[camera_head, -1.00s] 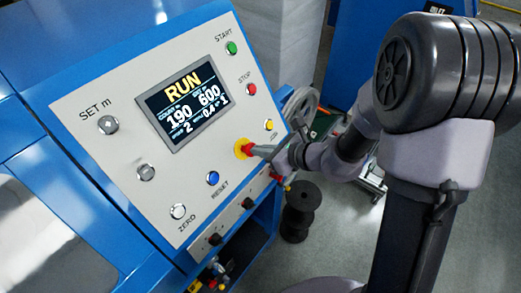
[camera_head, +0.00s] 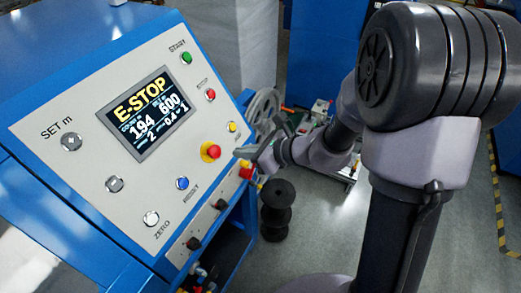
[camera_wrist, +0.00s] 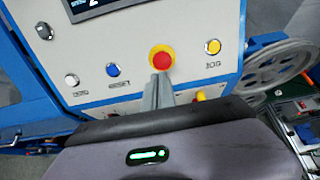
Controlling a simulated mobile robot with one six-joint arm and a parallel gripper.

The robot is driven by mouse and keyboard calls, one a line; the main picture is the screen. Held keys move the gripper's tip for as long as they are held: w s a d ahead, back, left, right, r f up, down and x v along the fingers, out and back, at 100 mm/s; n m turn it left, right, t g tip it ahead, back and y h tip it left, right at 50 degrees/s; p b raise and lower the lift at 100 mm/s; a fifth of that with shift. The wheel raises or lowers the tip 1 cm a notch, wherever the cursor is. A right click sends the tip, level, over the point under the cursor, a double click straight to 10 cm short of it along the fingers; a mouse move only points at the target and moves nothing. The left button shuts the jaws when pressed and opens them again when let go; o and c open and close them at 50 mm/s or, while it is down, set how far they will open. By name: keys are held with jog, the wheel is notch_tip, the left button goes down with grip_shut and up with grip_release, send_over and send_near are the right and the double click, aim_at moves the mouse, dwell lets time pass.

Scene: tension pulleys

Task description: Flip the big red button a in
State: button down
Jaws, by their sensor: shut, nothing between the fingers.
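The big red button (camera_head: 211,152) sits on a yellow collar on the pale control panel, below and right of the screen (camera_head: 148,112). The screen reads E-STOP. In the wrist view the red button (camera_wrist: 161,60) is just beyond the fingertips, near the middle. My gripper (camera_head: 240,152) is shut and empty, to the right of the button and apart from it in the head view. The closed fingers (camera_wrist: 158,82) point at the button in the wrist view.
A green START button (camera_head: 187,58), red STOP button (camera_head: 210,94), yellow button (camera_head: 232,127) and blue RESET button (camera_head: 182,183) share the panel. A grey handwheel (camera_wrist: 285,63) stands right of it. Black spools (camera_head: 277,210) stand on the floor.

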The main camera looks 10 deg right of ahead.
jog(key=v, duration=0.5)
jog(key=shift+w+d+r+p, duration=0.1)
jog(key=shift+w+d+p, duration=0.05)
jog(key=shift+w+p, duration=0.15)
jog(key=shift+s, duration=0.1)
jog(key=s+a+f+n+g+h+b, duration=0.1)
jog(key=s+a+f+n+g+b, duration=0.15)
jog(key=s+n+b, duration=0.45)
jog(key=s+a+f+n+g+h+b, duration=0.1)
jog(key=s+f+n+h+b, duration=0.15)
jog(key=s+n+b, duration=0.35)
jog(key=s+d+f+n+t+h+b, duration=0.2)
jog(key=s+d+n+b, duration=0.3)
jog(key=n, duration=0.3)
jog(key=shift+s+d+f+h+b, duration=0.4)
jog(key=shift+s+d+h, duration=0.1)
jog(key=shift+h, duration=0.35)
